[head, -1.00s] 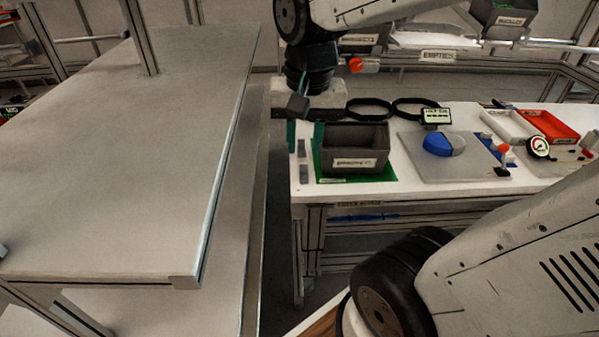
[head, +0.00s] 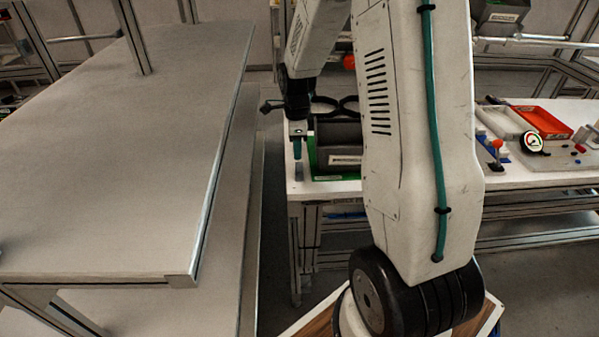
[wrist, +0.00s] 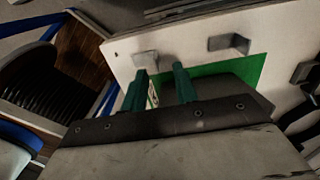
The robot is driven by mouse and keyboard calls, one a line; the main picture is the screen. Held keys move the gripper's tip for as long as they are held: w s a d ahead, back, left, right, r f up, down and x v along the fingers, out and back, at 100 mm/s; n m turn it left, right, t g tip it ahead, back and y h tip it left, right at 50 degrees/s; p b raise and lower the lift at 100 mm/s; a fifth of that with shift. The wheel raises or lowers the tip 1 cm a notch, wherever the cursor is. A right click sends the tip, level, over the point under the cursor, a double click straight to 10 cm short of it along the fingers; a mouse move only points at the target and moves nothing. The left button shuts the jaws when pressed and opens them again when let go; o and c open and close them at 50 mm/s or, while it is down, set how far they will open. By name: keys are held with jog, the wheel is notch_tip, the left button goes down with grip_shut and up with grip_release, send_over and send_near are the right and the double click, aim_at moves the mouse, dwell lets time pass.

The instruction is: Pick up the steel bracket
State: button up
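Small grey L-shaped steel brackets lie on the white table by the green mat. In the wrist view one bracket (wrist: 146,60) is just beyond my left fingertip, which partly overlaps it. A second bracket (wrist: 228,43) stands to the right, beyond the right finger. In the head view one bracket (head: 299,173) shows at the table's left end, just below my gripper (head: 298,155). My gripper (wrist: 161,72) points down with its two green fingers apart and nothing between them. I cannot tell whether a finger touches a bracket.
A dark bin (head: 341,161) stands on the green mat (wrist: 248,68) close to my gripper. Another grey piece (wrist: 303,73) shows at the wrist view's right edge. A red tray (head: 546,122) and a gauge (head: 532,142) are farther right. A large bare grey table (head: 130,170) is on the left.

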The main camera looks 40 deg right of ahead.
aim_at(300, 172)
jog(key=f, duration=0.5)
jog(key=shift+s+f, duration=0.2)
jog(key=shift+s, duration=0.2)
grip_shut()
